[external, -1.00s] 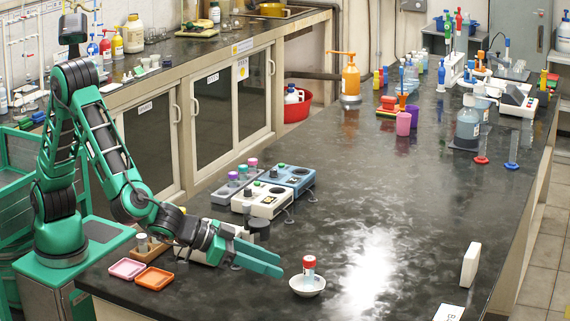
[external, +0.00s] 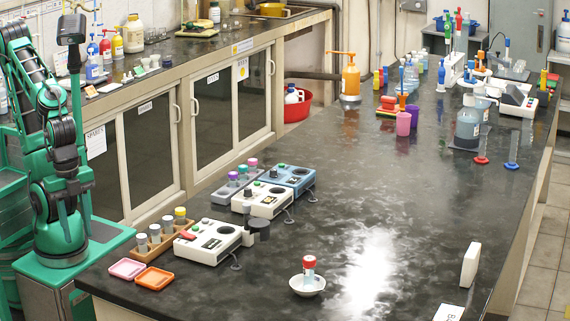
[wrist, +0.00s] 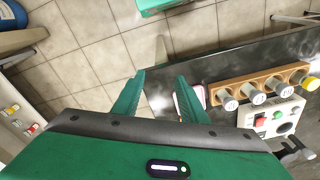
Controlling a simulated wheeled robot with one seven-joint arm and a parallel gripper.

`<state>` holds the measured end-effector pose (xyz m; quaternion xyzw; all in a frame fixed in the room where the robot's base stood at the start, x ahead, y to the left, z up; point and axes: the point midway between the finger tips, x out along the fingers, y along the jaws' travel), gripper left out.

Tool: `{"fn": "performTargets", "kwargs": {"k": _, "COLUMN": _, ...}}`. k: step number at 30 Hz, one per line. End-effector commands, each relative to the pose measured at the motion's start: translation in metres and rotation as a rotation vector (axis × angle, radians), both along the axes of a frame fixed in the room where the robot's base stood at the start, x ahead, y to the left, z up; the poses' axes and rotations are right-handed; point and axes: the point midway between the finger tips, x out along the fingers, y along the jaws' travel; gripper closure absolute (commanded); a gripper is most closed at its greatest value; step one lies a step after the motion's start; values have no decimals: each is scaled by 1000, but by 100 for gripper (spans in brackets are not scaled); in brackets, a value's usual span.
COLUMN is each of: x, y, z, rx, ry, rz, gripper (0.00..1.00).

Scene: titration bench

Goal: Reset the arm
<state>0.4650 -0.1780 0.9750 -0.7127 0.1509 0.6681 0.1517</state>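My arm (external: 62,150) is folded up close over its green base at the left end of the dark bench. In the wrist view my gripper (wrist: 158,84) points down, its two green fingers apart with nothing held between them. Beneath it are the floor tiles and the bench edge. In the external view the fingers are hard to make out against the arm and base.
On the near bench stand a white dish with a red-capped vial (external: 308,276), a pink tray (external: 127,268), an orange tray (external: 154,278), a wooden rack of capped vials (external: 163,241) and a white instrument (external: 208,241). The bench's middle is clear.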

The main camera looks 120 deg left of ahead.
Motion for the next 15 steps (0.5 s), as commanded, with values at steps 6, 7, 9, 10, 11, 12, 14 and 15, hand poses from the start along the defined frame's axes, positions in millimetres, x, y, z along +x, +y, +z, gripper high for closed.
{"fn": "performTargets", "kwargs": {"k": 6, "x": -46, "y": 5, "z": -1, "rx": 25, "ry": 63, "rz": -118, "gripper": 61}}
{"fn": "performTargets", "kwargs": {"k": 7, "x": -47, "y": 5, "z": -1, "rx": 26, "ry": 66, "rz": -123, "gripper": 61}}
{"fn": "performTargets", "kwargs": {"k": 9, "x": -49, "y": 5, "z": -1, "rx": 27, "ry": 68, "rz": -127, "gripper": 61}}
{"fn": "performTargets", "kwargs": {"k": 10, "x": -49, "y": 5, "z": -1, "rx": 27, "ry": 69, "rz": -127, "gripper": 61}}
{"fn": "performTargets", "kwargs": {"k": 11, "x": -49, "y": 5, "z": -1, "rx": 26, "ry": 69, "rz": -127, "gripper": 61}}
{"fn": "performTargets", "kwargs": {"k": 12, "x": -48, "y": 5, "z": -1, "rx": 27, "ry": 68, "rz": -127, "gripper": 61}}
{"fn": "performTargets", "kwargs": {"k": 14, "x": -48, "y": 5, "z": -1, "rx": 27, "ry": 68, "rz": -126, "gripper": 61}}
{"fn": "performTargets", "kwargs": {"k": 15, "x": -48, "y": 5, "z": -1, "rx": 27, "ry": 68, "rz": -126, "gripper": 61}}
